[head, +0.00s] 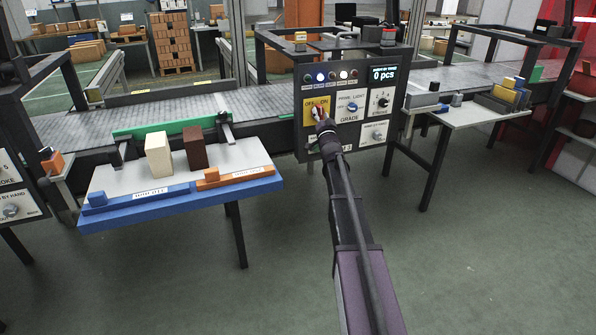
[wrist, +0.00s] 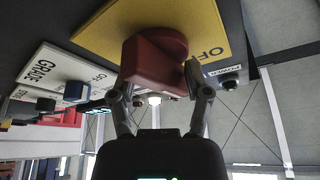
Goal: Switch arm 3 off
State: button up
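A dark control panel (head: 304,138) stands at the conveyor. Its yellow plate (head: 309,103) carries the words OFF and ON and a red rotary switch (head: 317,113). In the wrist view the red switch (wrist: 152,58) sits on the yellow plate (wrist: 100,30), with OFF to its right. My gripper (wrist: 158,85) has one finger on each side of the red switch and appears closed on it. In the head view my gripper (head: 322,124) partly covers the switch, so its exact pointing direction is hard to read. No label that clearly names arm 3 is readable.
The panel also has a blue knob (head: 352,106), a black knob (head: 383,102), a lower grey knob (head: 376,136) and a display (head: 383,74) reading 0 pcs. A blue-edged table (head: 180,205) with blocks stands left, another table (head: 465,116) right. The floor in front is clear.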

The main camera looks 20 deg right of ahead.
jog(key=m+h, duration=0.1)
jog(key=m, duration=0.2)
jog(key=shift+g+p, duration=0.4)
jog(key=shift+s+f+m, duration=0.15)
jog(key=shift+s+m, duration=0.1)
jog(key=shift+m, duration=0.05)
jog(key=b+v, duration=0.4)
jog(key=v, duration=0.9)
jog(key=s+a+f+n+g+y+p, duration=0.2)
jog(key=s+a+n+g+p, duration=0.4)
jog(key=s+a+g+p, duration=0.5)
jog(key=shift+a+f+g+y+p, duration=0.2)
jog(key=shift+a+g+y+p, duration=0.25)
jog(key=shift+a+p, duration=1.7)
jog(key=shift+d+p, duration=0.4)
